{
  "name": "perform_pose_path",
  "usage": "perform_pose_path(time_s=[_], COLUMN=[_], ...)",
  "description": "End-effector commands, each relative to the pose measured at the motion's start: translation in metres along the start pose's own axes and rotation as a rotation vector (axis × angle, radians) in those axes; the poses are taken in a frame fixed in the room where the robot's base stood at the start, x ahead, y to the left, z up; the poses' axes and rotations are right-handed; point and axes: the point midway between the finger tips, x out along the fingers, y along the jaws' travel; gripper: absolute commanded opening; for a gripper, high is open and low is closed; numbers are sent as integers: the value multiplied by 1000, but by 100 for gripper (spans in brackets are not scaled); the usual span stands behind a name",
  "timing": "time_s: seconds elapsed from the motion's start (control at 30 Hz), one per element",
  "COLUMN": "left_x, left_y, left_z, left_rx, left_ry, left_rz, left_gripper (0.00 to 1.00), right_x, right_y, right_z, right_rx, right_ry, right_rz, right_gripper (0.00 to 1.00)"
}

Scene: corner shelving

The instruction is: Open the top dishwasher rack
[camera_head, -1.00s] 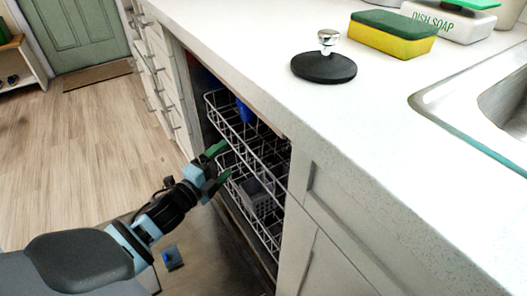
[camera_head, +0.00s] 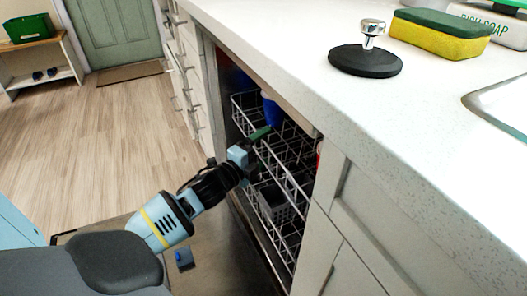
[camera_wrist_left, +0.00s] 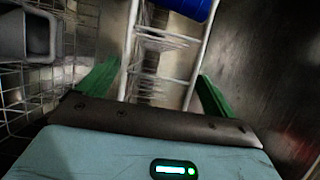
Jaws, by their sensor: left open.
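The top dishwasher rack (camera_head: 299,192) is a white wire rack inside the dishwasher under the counter, with a blue cup (camera_head: 271,110) in it. My left gripper (camera_head: 257,146) is at the rack's front edge, with its green fingers open. In the left wrist view, the open fingers (camera_wrist_left: 155,82) stand on either side of white rack wires (camera_wrist_left: 131,50); I cannot tell whether they touch. The blue cup also shows at the top of that view (camera_wrist_left: 188,8). The gripper hides part of the rack front. My right gripper is not in view.
The lower rack (camera_head: 290,240) holds a grey basket (camera_head: 272,203). The lowered dishwasher door (camera_head: 225,250) lies beneath my left arm. The counter (camera_head: 300,60) overhangs the racks and carries a black-based holder (camera_head: 365,60) and a sponge (camera_head: 440,33). The wooden floor at left is clear.

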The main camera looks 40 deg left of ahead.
Motion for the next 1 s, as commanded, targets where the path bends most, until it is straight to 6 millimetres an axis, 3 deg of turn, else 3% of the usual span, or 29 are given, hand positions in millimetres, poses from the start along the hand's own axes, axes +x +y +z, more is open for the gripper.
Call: perform_pose_path(time_s=[0.27, 0.7, 1.0], left_x=[2, 2, -9], left_y=[0, -2, -4], left_z=[0, 0, 4], left_rx=[0, 0, 0], left_ry=[0, 1, 2], left_rz=[0, -4, -6], left_gripper=[91, 36, 33], right_x=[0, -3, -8], right_y=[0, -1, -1], right_z=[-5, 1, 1], right_rx=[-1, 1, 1], right_ry=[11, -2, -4], right_rz=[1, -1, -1], right_gripper=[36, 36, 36])
